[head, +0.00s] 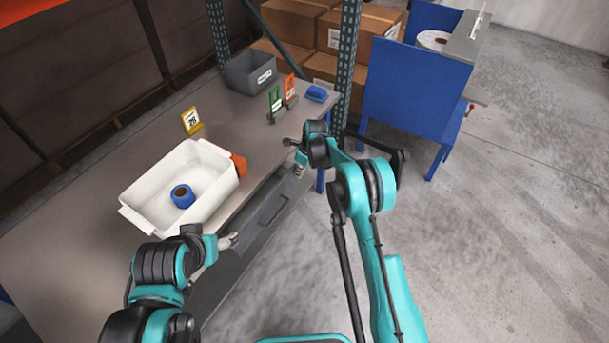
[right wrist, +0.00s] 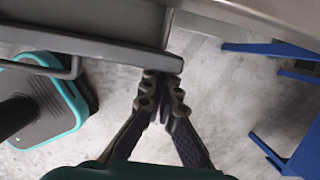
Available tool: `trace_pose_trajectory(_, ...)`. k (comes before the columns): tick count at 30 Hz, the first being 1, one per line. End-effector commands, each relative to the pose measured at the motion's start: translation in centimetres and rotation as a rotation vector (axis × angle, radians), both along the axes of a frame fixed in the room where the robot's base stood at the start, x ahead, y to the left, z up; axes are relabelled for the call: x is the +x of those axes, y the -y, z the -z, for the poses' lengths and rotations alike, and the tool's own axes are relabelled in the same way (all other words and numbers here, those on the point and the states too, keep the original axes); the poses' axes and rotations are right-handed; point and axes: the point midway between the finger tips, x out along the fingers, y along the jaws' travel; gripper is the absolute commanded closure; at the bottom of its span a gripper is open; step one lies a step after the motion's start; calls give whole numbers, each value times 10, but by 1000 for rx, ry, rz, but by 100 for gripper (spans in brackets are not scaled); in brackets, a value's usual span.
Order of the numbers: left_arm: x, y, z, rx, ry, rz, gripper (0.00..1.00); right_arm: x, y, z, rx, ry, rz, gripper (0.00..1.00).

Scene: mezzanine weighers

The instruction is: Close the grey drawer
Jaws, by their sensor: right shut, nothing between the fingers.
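The grey drawer (head: 268,207) sits under the front edge of the table and appears to stand out a little. In the right wrist view, its front (right wrist: 95,45) runs across the top left, with a bar handle (right wrist: 38,68) at left. My right gripper (head: 299,170) is at the drawer's right end, shut and empty. In the right wrist view, its fingertips (right wrist: 162,80) are at the front's right corner; contact is unclear. My left gripper (head: 231,241) is by the table's front edge, left of the drawer; its fingers are too small to judge.
On the table (head: 95,215) are a white bin (head: 140,195) with a blue roll (head: 183,196), an orange object (head: 239,165), a yellow sign (head: 191,121), a grey bin (head: 250,72) and green and orange holders. A blue stand (head: 415,90) is at right. The floor in front is clear.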

Motion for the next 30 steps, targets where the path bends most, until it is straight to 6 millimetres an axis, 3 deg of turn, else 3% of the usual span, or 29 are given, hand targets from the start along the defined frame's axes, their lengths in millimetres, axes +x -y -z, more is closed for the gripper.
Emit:
trace_pose_trajectory(6, 0, 0, 2, 0, 0, 0, 29, 11, -16, 0, 0, 0, -1, 100)
trace_pose_trajectory(15, 0, 0, 2, 0, 0, 0, 29, 16, -21, 0, 0, 0, 0, 100)
trace_pose_trajectory(25, 0, 0, 3, 0, 0, 0, 29, 15, -20, 0, 0, 0, 0, 100)
trace_pose_trajectory(30, 0, 0, 6, 0, 0, 0, 29, 14, -2, 1, 0, 0, -1, 100)
